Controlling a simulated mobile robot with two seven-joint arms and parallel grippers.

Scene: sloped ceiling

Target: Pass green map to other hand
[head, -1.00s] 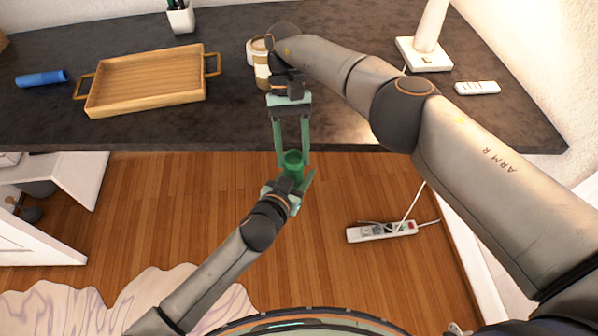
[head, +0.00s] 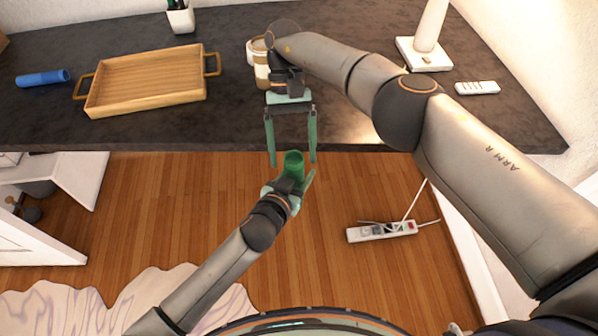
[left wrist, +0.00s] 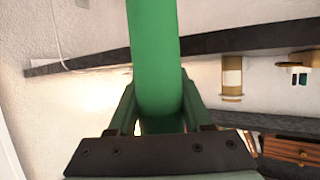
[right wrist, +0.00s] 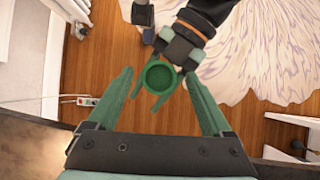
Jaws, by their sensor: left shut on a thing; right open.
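The green map is a rolled green tube (head: 293,163). My left gripper (head: 291,182) is shut on it and holds it up in front of the desk edge, over the floor. In the left wrist view the green tube (left wrist: 155,55) rises from between the left fingers. My right gripper (head: 292,161) is open, its fingers pointing down toward the tube, one to each side. In the right wrist view the tube's round end (right wrist: 158,77) shows between and beyond the open right fingers, which look clear of it.
The dark desk (head: 215,120) holds a wooden tray (head: 150,82), a blue roll (head: 42,78), a pen cup (head: 180,18), a jar (head: 262,70) by my right wrist, a lamp base (head: 425,55) and a remote (head: 477,88). A power strip (head: 382,231) lies on the floor.

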